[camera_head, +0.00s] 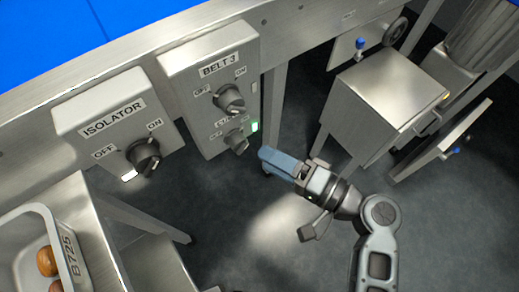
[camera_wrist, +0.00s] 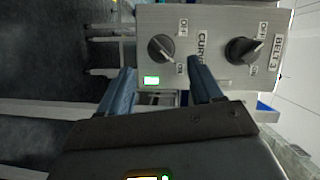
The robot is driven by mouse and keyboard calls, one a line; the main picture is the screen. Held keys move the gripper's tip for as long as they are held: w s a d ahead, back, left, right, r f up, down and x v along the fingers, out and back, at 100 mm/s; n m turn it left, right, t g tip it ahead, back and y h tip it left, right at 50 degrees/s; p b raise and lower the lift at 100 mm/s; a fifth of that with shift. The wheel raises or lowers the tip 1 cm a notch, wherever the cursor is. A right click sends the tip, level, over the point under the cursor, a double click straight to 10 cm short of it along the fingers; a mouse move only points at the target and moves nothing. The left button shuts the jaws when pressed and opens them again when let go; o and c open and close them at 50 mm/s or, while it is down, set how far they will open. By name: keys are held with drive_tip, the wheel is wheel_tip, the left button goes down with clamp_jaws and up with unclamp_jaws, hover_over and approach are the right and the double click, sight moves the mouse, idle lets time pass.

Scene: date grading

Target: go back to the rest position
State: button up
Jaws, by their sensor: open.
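My gripper (camera_head: 265,160) is in front of and just below the BELT 3 switch box (camera_head: 190,85), its blue-grey fingers pointing at the box. In the wrist view its two fingers (camera_wrist: 160,70) stand apart with nothing between them. The lower knob (camera_wrist: 160,48) shows beyond them, with a lit green lamp (camera_wrist: 151,80) beside it; the fingers look clear of the knob. The BELT 3 knob (camera_wrist: 241,50) is right of it in that view. My arm reaches in from the lower right of the head view.
The ISOLATOR box (camera_head: 105,110) with its knob (camera_head: 145,155) and lit white lamp is at left. A crate marked B725 (camera_head: 70,255) holding brown dates is lower left. A steel cabinet (camera_head: 385,100) stands upper right. The dark floor between is open.

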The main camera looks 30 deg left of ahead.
drive_tip(key=shift+d, duration=0.4)
